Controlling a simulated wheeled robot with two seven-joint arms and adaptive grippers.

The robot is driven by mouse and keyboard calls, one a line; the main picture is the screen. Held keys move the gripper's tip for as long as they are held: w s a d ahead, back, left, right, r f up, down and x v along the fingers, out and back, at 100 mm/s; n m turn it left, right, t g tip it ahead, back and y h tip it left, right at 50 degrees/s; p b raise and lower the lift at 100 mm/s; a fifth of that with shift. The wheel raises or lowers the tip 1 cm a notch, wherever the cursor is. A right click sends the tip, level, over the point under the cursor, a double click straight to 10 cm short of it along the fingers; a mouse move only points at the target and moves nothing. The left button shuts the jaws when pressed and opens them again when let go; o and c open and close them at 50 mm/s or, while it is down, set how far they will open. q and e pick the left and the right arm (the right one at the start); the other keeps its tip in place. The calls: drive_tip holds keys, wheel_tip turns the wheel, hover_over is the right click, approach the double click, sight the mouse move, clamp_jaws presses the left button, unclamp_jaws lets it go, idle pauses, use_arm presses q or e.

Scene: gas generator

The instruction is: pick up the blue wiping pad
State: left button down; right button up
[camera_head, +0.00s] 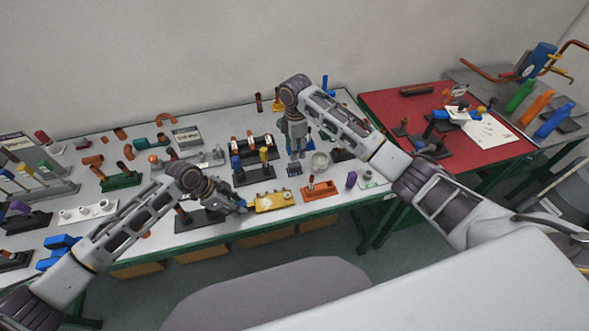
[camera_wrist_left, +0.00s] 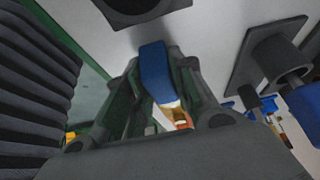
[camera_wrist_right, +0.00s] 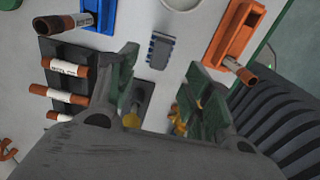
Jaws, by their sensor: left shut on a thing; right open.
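My left gripper (camera_head: 238,203) is low over the front of the white table. In the left wrist view (camera_wrist_left: 157,85) its fingers are shut on a blue block-shaped pad (camera_wrist_left: 154,66), which sticks out past the fingertips. In the head view the pad is mostly hidden by the gripper. My right gripper (camera_head: 297,150) points down over the middle of the table. In the right wrist view (camera_wrist_right: 160,92) its fingers are apart, with nothing held; a dark holder with a yellow part shows below between them.
Near the left gripper are a yellow tray (camera_head: 272,202) and an orange holder (camera_head: 320,191). A small grey-blue brush-like piece (camera_wrist_right: 160,50) lies near the right gripper. A clear round dish (camera_head: 320,160) stands beside it. A red table (camera_head: 385,103) is at the right. The table is crowded.

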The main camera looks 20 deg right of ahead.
sight(295, 164)
drive_tip(key=shift+f, duration=2.2)
drive_tip(key=shift+f, duration=0.1)
drive_tip(key=shift+s+a+f, duration=0.1)
drive_tip(key=shift+a+f, duration=0.05)
drive_tip(key=shift+f, duration=2.35)
drive_tip(key=c, duration=1)
